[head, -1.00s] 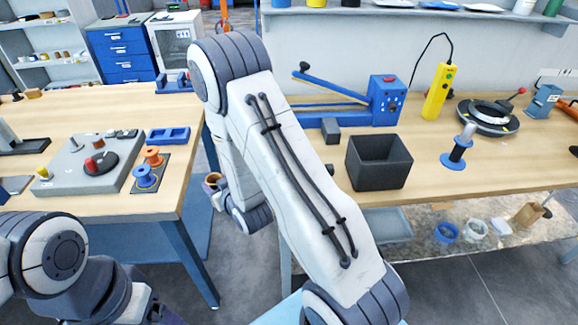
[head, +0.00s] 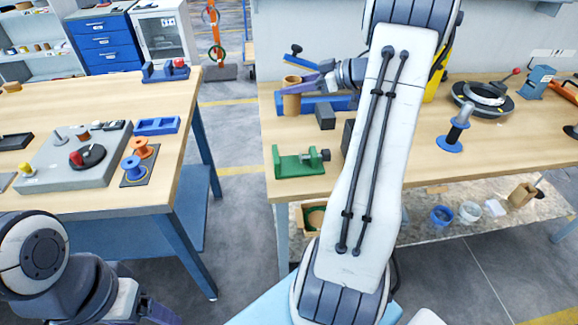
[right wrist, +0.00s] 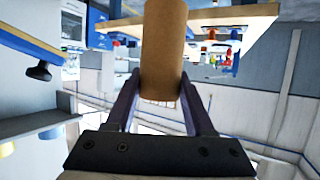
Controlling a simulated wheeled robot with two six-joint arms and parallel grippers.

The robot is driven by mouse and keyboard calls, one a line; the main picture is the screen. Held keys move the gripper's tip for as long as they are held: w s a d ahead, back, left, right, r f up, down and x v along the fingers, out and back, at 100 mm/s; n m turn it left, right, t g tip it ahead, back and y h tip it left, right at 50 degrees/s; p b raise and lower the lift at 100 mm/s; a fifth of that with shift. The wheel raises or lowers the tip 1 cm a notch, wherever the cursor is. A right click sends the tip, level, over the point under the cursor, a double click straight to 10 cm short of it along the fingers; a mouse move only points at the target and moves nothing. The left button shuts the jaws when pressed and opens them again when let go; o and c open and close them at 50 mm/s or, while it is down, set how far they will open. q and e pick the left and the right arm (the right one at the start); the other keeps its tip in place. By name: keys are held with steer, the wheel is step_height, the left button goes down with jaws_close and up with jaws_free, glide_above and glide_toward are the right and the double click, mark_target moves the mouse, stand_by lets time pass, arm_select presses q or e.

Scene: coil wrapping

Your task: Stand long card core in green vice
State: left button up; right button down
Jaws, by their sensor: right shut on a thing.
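The card core is a plain brown tube (head: 291,103), upright in the head view over the back left of the right bench. My right gripper (head: 296,87) is shut on it, its purple fingers on either side; the right wrist view shows the core (right wrist: 164,45) between both fingers (right wrist: 160,88). The green vice (head: 298,166) stands on the bench's front left, nearer to me than the core and apart from it. My left gripper (head: 160,314) shows only partly at the bottom left edge, so its jaws cannot be judged.
A blue lever tool (head: 325,101) and a dark block (head: 325,117) are close behind and beside the core. My right arm hides most of the black bin (head: 348,134).

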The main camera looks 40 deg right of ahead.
steer(key=s+d, duration=0.5)
steer(key=s, duration=0.1)
steer(key=shift+w+a+f+b, duration=0.1)
steer(key=shift+a+f+b, duration=0.5)
steer(key=shift+a+f, duration=5.15)
steer(key=shift+f, duration=0.1)
steer(key=shift+c, duration=1.4)
jaws_free()
steer(key=shift+f, duration=0.1)
